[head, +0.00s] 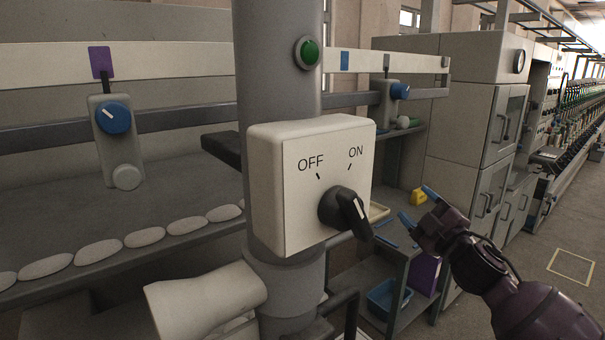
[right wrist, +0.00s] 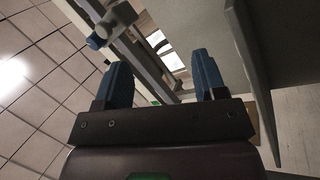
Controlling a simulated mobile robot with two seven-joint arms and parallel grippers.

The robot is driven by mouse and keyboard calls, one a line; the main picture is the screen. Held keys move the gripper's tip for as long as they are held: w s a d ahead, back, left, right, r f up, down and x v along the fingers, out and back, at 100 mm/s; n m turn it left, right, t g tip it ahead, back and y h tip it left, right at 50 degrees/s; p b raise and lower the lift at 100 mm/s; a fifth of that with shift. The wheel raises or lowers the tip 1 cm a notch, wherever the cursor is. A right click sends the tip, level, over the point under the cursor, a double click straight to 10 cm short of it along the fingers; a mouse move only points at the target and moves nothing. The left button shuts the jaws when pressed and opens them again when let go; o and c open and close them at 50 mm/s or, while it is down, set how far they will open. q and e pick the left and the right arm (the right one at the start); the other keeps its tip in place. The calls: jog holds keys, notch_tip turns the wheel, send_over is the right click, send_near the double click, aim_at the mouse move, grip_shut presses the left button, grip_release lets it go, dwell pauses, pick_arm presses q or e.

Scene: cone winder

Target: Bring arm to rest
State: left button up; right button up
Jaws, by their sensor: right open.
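My right arm enters the head view from the lower right. Its dark purple gripper (head: 418,206) has blue fingertips spread apart with nothing between them. The gripper is to the right of the switch box and apart from its black rotary knob (head: 345,208). In the right wrist view my right gripper (right wrist: 162,78) also shows two separate blue fingers with an empty gap. My left gripper does not show in either view.
A cream switch box (head: 275,190) marked OFF and ON sits on a grey post (head: 278,85) with a green button (head: 307,52). A shelf unit (head: 405,275) with a blue bin (head: 388,298) stands behind my right gripper. Open floor lies at right.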

jog(key=s+f+m+g+h, duration=0.1)
jog(key=s+f+m+h, duration=0.35)
jog(key=f, duration=0.85)
jog(key=s+d+f+m+g+h, duration=0.1)
jog(key=s+f+m, duration=0.4)
jog(key=s+f, duration=0.8)
jog(key=s+d+f+m+g+h, duration=0.2)
jog(key=s+f+m+g, duration=0.3)
jog(key=s+f, duration=0.9)
jog(key=s+g, duration=0.1)
jog(key=s, duration=0.2)
jog(key=shift+d, duration=0.4)
